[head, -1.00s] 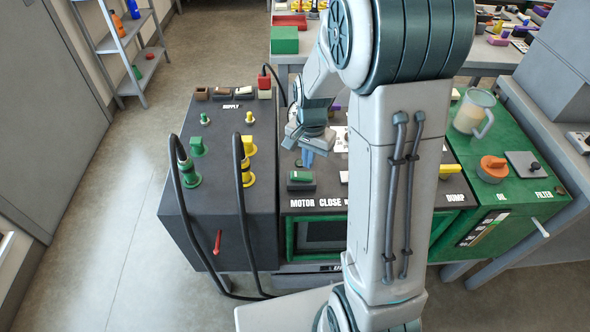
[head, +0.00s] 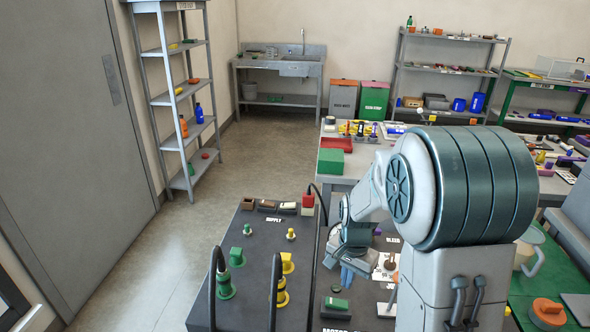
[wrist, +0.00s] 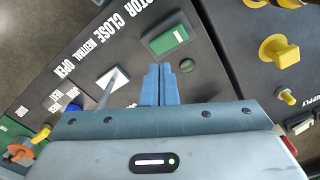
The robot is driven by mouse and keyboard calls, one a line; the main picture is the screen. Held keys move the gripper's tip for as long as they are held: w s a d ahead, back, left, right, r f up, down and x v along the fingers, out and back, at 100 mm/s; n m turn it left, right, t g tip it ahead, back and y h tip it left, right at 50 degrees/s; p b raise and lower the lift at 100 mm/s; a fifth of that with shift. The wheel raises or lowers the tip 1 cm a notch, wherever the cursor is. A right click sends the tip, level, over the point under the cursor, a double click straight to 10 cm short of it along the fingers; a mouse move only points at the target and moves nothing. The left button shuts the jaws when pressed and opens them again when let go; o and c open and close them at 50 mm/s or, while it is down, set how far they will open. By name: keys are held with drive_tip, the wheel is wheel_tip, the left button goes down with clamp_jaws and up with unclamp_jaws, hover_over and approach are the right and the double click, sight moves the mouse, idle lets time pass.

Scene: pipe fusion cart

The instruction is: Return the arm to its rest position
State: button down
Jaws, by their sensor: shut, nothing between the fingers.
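My gripper (head: 347,274) is over the dark cart top (head: 254,228) in the head view, its blue fingers pointing down. In the wrist view its blue fingers (wrist: 160,86) are together with nothing between them. They hang above the panel beside the green motor switch (wrist: 168,40), apart from it as far as I can tell. That switch also shows in the head view (head: 336,304). My arm is folded up and hides much of the cart's right part.
Green and yellow fittings with black hoses stand on the supply side (head: 227,285). A table with a green box (head: 330,161) is behind the cart. A shelf (head: 181,100) stands at the left wall. The floor (head: 170,240) left of the cart is clear.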

drive_tip(key=s+r+n+t, duration=0.1)
drive_tip(key=s+r+n, duration=0.3)
drive_tip(key=s+r, duration=0.2)
drive_tip(key=s+r+n+t, duration=0.2)
drive_tip(key=s+r+n, duration=0.2)
drive_tip(key=s, duration=0.7)
wheel_tip(320, 180, up, 2)
drive_tip(key=shift+r, duration=0.25)
